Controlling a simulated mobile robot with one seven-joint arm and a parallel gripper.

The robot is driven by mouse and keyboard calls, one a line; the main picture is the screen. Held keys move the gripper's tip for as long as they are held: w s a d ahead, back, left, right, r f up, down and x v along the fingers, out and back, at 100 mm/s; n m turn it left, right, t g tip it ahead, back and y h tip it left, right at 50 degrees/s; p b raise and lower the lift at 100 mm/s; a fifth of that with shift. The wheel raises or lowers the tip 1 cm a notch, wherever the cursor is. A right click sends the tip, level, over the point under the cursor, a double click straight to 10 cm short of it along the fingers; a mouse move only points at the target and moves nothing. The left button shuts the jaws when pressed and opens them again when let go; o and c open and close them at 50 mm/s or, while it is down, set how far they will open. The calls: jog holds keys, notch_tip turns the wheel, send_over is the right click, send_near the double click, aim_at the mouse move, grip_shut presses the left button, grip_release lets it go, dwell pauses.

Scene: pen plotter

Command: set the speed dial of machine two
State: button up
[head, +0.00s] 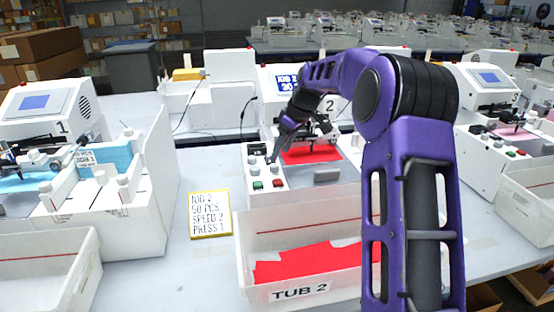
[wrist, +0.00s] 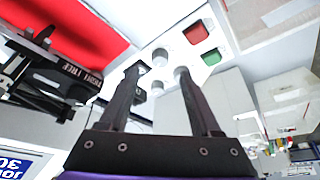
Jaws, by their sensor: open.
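Machine two's control panel (head: 266,178) is white, with several grey knobs, a green button (head: 257,185) and a red button (head: 277,183). I cannot tell which knob is the speed dial; no labels are legible. My gripper (wrist: 158,72) is open over the panel, its fingers either side of the knob area. The right fingertip overlaps one knob in the picture; contact is unclear. In the head view my gripper (head: 272,155) is at the panel's upper part.
A yellow-edged note (head: 210,214) reads JOB 2, 50 PCS, SPEED 2, PRESS 1. Machine two's screen (head: 288,83) stands behind the panel. Red sheet lies on its bed (head: 311,155). Tub 2 (head: 300,292) holds red pieces in front. Machine one (head: 50,110) stands left.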

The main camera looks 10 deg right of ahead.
jog(key=v, duration=1.2)
jog(key=shift+p, duration=0.45)
